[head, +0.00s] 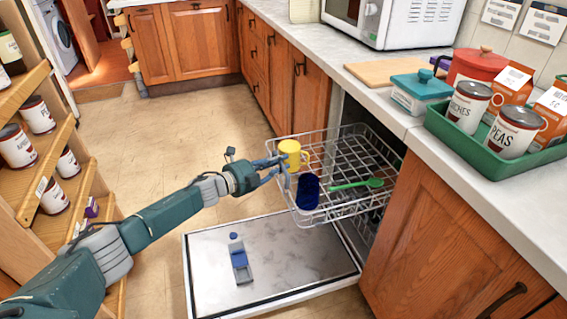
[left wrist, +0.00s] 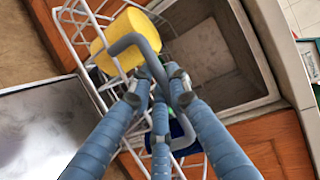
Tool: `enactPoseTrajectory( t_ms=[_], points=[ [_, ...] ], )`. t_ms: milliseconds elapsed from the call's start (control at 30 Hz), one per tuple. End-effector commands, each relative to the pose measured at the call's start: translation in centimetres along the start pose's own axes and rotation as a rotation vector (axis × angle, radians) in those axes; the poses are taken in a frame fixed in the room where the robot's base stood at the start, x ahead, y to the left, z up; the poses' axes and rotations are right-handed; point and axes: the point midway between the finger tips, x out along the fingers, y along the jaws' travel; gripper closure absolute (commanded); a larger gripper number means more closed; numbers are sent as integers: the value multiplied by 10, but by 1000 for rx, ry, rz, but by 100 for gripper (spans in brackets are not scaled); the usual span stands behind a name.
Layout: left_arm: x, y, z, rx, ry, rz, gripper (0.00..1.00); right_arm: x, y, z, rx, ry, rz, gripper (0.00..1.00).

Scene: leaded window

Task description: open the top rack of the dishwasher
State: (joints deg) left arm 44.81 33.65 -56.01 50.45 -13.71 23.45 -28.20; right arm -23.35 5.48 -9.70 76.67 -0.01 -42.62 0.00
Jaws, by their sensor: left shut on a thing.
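The dishwasher's top rack (head: 350,160), a white wire basket, extends out of the cabinet above the lowered door (head: 285,262). It holds a yellow mug (head: 291,153), a dark blue cup (head: 308,192) and a green utensil (head: 355,185). My left gripper (head: 280,172) is at the rack's front edge. In the left wrist view its fingers (left wrist: 158,88) close around a bent grey handle (left wrist: 148,50) at the rack front. The yellow mug (left wrist: 126,42) is just beyond the handle there. The fingers partly hide the blue cup (left wrist: 176,130). My right gripper is not in view.
A blue and grey piece (head: 239,260) is on the inner face of the door. The counter (head: 440,140) above carries a green tray (head: 485,150) of cans. Shelves with cans (head: 40,115) stand at the left. The floor (head: 170,130) between is clear.

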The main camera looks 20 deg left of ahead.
Motion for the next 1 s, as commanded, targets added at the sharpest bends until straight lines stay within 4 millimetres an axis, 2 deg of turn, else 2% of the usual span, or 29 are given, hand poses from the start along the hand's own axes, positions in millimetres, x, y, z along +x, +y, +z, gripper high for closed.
enactPoseTrajectory(
  t_ms=[200, 233, 300, 333, 600, 733, 867, 1000],
  points=[
    [0, 0, -2, 2, 5, 0, 100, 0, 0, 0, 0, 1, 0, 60],
    [0, 0, -2, 2, 5, 0, 81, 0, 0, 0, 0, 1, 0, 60],
    [0, 0, -2, 2, 4, 0, 67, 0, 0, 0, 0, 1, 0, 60],
    [0, 0, -2, 2, 4, 0, 64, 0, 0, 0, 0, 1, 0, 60],
    [0, 0, -1, 1, 1, 0, 64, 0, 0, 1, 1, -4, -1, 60],
    [-7, 1, 0, 1, 0, 1, 64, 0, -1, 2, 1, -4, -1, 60],
    [-24, 2, 0, 2, 1, 2, 64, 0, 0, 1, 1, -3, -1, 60],
    [-54, 3, 0, 2, 2, 3, 64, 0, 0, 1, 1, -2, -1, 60]
  ],
)
